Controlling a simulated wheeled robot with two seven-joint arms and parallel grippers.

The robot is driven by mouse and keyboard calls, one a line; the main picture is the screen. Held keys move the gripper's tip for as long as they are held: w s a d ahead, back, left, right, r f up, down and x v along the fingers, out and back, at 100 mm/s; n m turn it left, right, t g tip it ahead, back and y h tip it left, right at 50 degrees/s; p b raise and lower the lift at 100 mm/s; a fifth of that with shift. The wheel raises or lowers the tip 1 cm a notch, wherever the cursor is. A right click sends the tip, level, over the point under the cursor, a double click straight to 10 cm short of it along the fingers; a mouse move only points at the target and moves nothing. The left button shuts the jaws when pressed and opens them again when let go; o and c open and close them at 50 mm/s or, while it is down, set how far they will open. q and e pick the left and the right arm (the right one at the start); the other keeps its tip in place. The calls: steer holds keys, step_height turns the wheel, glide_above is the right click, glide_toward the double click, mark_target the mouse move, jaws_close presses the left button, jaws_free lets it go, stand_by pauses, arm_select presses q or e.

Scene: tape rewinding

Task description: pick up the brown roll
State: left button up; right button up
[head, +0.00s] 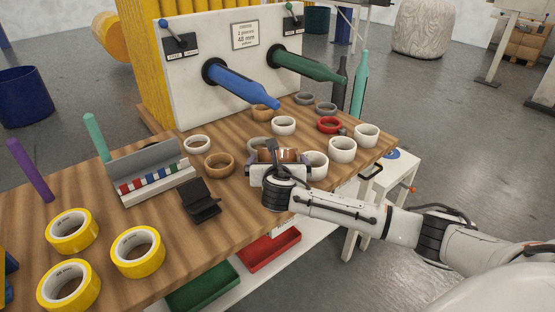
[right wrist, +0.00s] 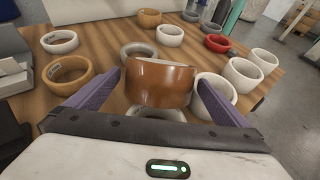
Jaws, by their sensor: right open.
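The brown roll (right wrist: 160,84) is glossy and orange-brown, and it sits between the two purple fingers of my right gripper (right wrist: 159,80) in the right wrist view. The fingers are spread wide, one on each side, with a gap showing at the left. A pale roll's rim shows just below the brown roll; whether the brown roll rests on it I cannot tell. In the head view the brown roll (head: 279,153) is partly hidden behind my right gripper (head: 279,161) over the wooden table. My left gripper is not in view.
White rolls (head: 342,150) stand close on the right, with a red roll (head: 329,125) behind. A tan roll (head: 219,165) and a black stand (head: 200,200) are at the left. Blue (head: 240,87) and green (head: 305,63) spindles jut from the white panel. Yellow rolls (head: 137,252) lie front left.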

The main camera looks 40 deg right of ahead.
steer(key=shift+w+d+f, duration=0.15)
steer(key=shift+w+d, duration=0.05)
steer(key=shift+w, duration=0.05)
steer(key=c, duration=1.1)
